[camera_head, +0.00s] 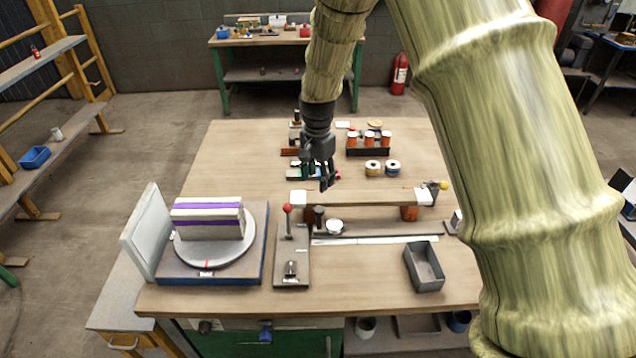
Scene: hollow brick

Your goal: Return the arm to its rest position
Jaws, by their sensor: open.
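My arm (335,60) has a bamboo-like surface and reaches in from the upper right, its large near link covering much of the right side. My gripper (327,183) is black and points down above the middle of the wooden workbench (240,160). Its fingers are open, and I see nothing between them. It appears to be above the bench top, behind the long bar (365,198) with white end pieces. How high it is above the bench I cannot tell.
A turntable (215,252) with a purple-striped block stands at the left beside an upright panel (145,232). A red-knobbed lever fixture (289,210) and a grey tray (424,268) are near the front. Orange-banded jars (370,138) and spools (373,168) stand behind.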

